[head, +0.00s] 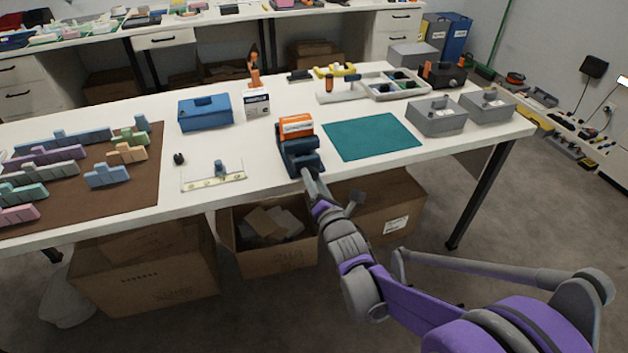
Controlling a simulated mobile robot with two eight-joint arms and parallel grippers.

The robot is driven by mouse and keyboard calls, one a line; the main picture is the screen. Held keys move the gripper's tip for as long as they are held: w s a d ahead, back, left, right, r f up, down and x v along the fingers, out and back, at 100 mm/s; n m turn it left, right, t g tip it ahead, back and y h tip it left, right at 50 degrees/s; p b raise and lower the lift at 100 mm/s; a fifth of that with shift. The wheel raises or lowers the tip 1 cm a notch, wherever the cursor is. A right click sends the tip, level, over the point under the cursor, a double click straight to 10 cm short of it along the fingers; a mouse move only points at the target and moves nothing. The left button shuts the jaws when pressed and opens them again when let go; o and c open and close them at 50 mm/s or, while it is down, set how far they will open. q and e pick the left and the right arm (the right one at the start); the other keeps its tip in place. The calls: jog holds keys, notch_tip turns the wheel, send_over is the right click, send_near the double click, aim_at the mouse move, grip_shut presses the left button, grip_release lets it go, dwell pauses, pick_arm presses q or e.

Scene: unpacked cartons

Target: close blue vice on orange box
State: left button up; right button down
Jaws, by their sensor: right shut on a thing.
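The blue vice (301,158) stands near the front edge of the white table. The orange box (297,126) sits upright in the top of the vice, between its jaws; whether both jaws touch it cannot be told at this size. My right gripper (309,176) is at the front of the vice, low down, shut on a part that looks like the vice's handle, which the gripper mostly hides. My left gripper is not in view.
A teal mat (371,137) lies right of the vice, with grey boxes (436,115) beyond. A blue case (205,112) and a white box (257,104) stand behind left. A brown mat (90,185) holds several pastel blocks. Open cartons (275,262) sit under the table.

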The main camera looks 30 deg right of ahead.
jog(key=shift+m, duration=0.4)
jog(key=n+p, duration=0.7)
jog(key=n, duration=2.6)
dwell(0.5)
dwell(0.5)
jog(key=shift+c, duration=1.9)
grip_release()
